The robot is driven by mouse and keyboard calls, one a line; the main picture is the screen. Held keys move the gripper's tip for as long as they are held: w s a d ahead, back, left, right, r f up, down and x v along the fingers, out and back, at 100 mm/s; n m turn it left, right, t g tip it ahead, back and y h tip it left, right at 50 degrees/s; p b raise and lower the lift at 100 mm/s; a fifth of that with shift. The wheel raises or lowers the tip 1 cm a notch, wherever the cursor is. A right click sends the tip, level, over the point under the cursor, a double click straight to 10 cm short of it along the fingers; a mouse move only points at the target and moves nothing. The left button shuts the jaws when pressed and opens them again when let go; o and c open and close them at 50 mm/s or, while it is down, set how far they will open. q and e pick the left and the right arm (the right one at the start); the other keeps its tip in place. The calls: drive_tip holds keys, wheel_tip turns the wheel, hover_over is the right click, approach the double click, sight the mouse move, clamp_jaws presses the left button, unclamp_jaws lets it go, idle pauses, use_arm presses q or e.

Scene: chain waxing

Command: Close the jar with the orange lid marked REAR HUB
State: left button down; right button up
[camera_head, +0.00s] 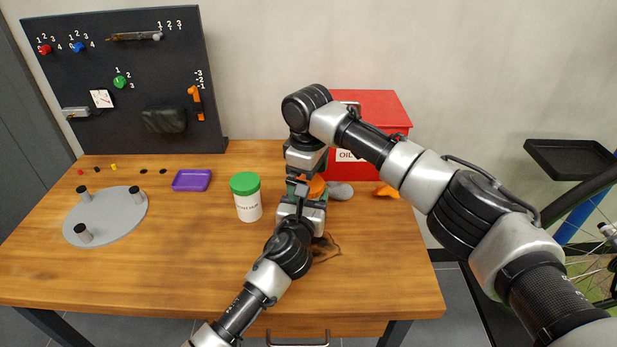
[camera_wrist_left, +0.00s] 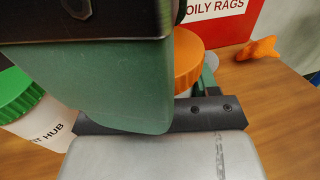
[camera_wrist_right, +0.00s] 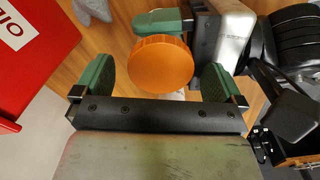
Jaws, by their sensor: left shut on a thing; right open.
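The orange lid (camera_head: 317,186) is between my two grippers in the head view, over the jar that my left gripper (camera_head: 303,192) is shut on. The jar's body and its label are mostly hidden by the fingers. The orange lid also shows behind a green finger in the left wrist view (camera_wrist_left: 187,60). In the right wrist view the lid (camera_wrist_right: 161,63) lies between the spread green fingers of my right gripper (camera_wrist_right: 157,84), with a gap on each side. My right gripper is open and points down from above. I cannot tell whether the lid is screwed tight.
A white jar with a green lid (camera_head: 246,195) stands left of my left gripper. A red oily-rags box (camera_head: 375,105), a grey object (camera_head: 340,191) and an orange object (camera_head: 386,192) are behind and right. A purple tray (camera_head: 192,180) and a grey disc (camera_head: 108,213) are left.

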drive_tip(key=shift+r, duration=0.15)
wheel_tip(320, 180, up, 12)
drive_tip(key=shift+s, duration=0.15)
use_arm(q)
drive_tip(key=shift+c, duration=0.9)
unclamp_jaws()
drive_tip(key=p+v, duration=0.1)
drive_tip(key=v, duration=0.9)
drive_tip(key=shift+p, duration=0.4)
drive_tip(key=shift+s+a, duration=0.15)
drive_tip(key=shift+s, duration=0.2)
use_arm(e)
drive_tip(key=shift+r, duration=0.8)
